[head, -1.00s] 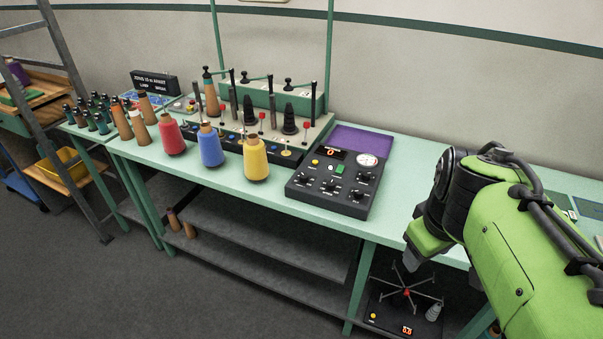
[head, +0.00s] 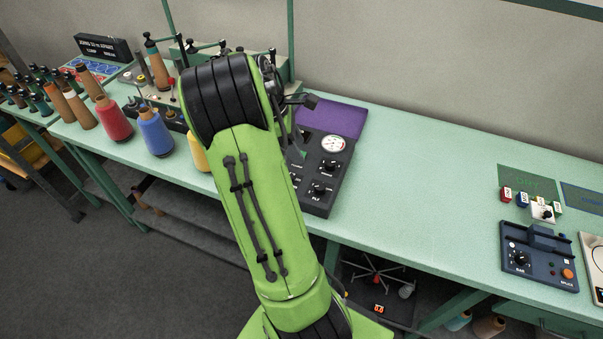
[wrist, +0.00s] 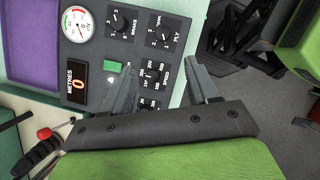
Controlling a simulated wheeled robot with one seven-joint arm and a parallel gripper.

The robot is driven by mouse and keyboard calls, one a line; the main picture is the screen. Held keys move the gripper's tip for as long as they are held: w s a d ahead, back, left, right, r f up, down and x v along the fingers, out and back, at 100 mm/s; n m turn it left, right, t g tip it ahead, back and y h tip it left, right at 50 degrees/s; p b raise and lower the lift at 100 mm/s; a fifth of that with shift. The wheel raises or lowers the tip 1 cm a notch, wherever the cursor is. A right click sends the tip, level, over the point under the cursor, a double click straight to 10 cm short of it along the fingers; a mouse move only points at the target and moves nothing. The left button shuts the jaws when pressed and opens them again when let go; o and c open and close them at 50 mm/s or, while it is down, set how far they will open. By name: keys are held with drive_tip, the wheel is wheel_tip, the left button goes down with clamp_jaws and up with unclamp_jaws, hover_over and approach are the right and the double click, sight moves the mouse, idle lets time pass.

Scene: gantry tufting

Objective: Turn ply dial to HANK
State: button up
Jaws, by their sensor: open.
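The ply dial (wrist: 161,37) is a black knob with a PLY label and a printed scale on the dark control panel (wrist: 100,65). In the head view the ply dial (head: 319,189) shows near the panel's front right corner. Its exact pointer setting is too small to read. My gripper (wrist: 164,76) is open and empty over the panel. In the wrist view its fingers lie on either side of the SPEED dial (wrist: 152,75), with the ply dial beyond the fingertips. My arm hides the panel's left part in the head view.
The BRAKE dial (wrist: 121,22), a gauge (wrist: 79,23) and a green button (wrist: 112,66) are on the panel. A purple mat (head: 340,115) lies behind it. Yarn cones (head: 155,131) stand to the left. A blue splicing device (head: 538,262) sits right; the bench between is clear.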

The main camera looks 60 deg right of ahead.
sight(320, 186)
drive_tip(key=b+x, duration=0.1)
drive_tip(key=x, duration=0.6)
drive_tip(key=b+x, duration=0.2)
drive_tip(key=x, duration=0.6)
drive_tip(key=shift+s+a+f, duration=0.1)
drive_tip(key=shift+a+f, duration=0.05)
drive_tip(key=shift+a, duration=0.05)
drive_tip(key=c, duration=1)
